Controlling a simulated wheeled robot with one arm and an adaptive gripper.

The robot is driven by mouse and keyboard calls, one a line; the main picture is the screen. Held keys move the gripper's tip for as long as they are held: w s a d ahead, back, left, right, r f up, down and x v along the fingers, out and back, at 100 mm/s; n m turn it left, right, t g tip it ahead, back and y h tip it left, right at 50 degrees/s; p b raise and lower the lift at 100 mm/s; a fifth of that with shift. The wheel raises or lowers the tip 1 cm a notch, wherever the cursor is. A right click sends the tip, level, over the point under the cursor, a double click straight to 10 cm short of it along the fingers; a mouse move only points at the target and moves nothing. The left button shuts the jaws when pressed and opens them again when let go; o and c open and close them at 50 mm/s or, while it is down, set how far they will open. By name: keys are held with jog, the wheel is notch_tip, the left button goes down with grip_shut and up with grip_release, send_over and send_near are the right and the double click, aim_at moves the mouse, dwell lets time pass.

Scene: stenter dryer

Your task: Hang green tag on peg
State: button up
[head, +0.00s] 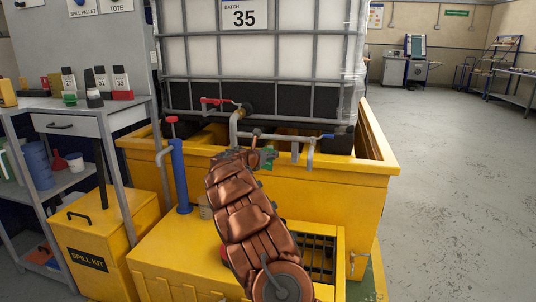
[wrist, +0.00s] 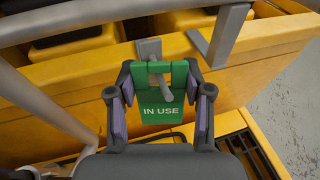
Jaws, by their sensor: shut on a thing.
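The green tag (wrist: 161,110), lettered IN USE, is held upright between the fingers of my gripper (wrist: 162,82) in the wrist view. A grey peg (wrist: 163,88) on a grey plate (wrist: 149,48) stands at the tag's upper middle and points toward the camera. It overlaps the tag's top part; I cannot tell whether the tag's weight rests on it. In the head view only a small green bit of the tag (head: 267,163) shows beside my gripper, at the yellow basin's front rim. My own arm hides the rest.
The yellow spill basin (head: 345,185) holds a caged white tank (head: 262,55). Grey pipes with a red-handled valve (head: 222,101) and a blue-handled valve (head: 328,136) are close above my gripper. A blue post (head: 180,175) stands left. Open floor (head: 455,180) is at right.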

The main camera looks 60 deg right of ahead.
dwell(0.4)
jog(key=o, duration=1)
jog(key=shift+c, duration=0.2)
jog(key=shift+a, duration=0.1)
jog(key=v, duration=1.1)
jog(key=shift+a, duration=0.4)
jog(key=shift+s+r, duration=0.1)
